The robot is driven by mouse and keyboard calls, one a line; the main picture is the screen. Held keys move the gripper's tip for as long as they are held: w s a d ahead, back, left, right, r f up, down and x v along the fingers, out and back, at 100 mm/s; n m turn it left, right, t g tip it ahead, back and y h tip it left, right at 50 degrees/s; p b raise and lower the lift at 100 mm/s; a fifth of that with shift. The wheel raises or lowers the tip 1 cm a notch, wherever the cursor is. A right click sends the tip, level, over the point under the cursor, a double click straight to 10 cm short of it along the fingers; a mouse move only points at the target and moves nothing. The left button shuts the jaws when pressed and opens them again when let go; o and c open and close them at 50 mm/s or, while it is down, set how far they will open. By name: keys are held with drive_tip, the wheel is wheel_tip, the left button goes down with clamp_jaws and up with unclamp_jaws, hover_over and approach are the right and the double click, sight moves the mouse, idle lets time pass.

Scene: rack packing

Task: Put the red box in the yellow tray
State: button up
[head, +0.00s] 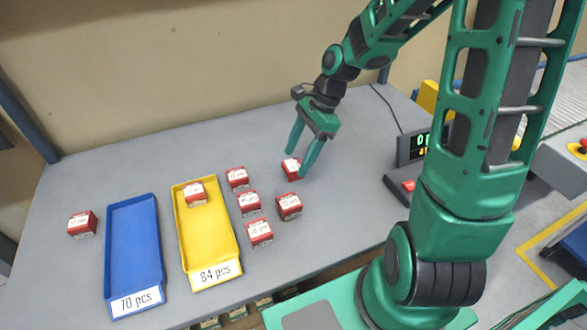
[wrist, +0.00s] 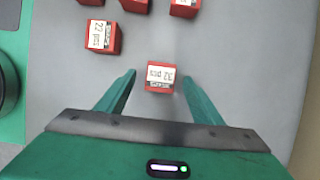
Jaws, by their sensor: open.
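My gripper (head: 298,158) is open above the grey table, with its fingers on either side of a red box (head: 291,169). In the wrist view this red box (wrist: 160,77) lies between and just beyond the open fingertips (wrist: 158,80), apart from both, and its label seems to read 32 pcs. The yellow tray (head: 212,237) lies left of it, labelled 84 pcs, with one red box (head: 194,193) inside near its far end. Several other red boxes stand between the tray and my gripper, among them one (head: 237,178) and another (head: 289,206).
A blue tray (head: 133,245) labelled 70 pcs lies left of the yellow tray and is empty. A single red box (head: 82,224) stands left of it. A display unit (head: 412,146) stands at the right of the table (head: 340,215). The table's back area is clear.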

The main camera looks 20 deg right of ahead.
sight(293, 164)
drive_tip(key=shift+x, duration=1.95)
drive_tip(key=shift+w, duration=0.1)
drive_tip(key=c, duration=1.3)
drive_tip(key=shift+r, duration=0.1)
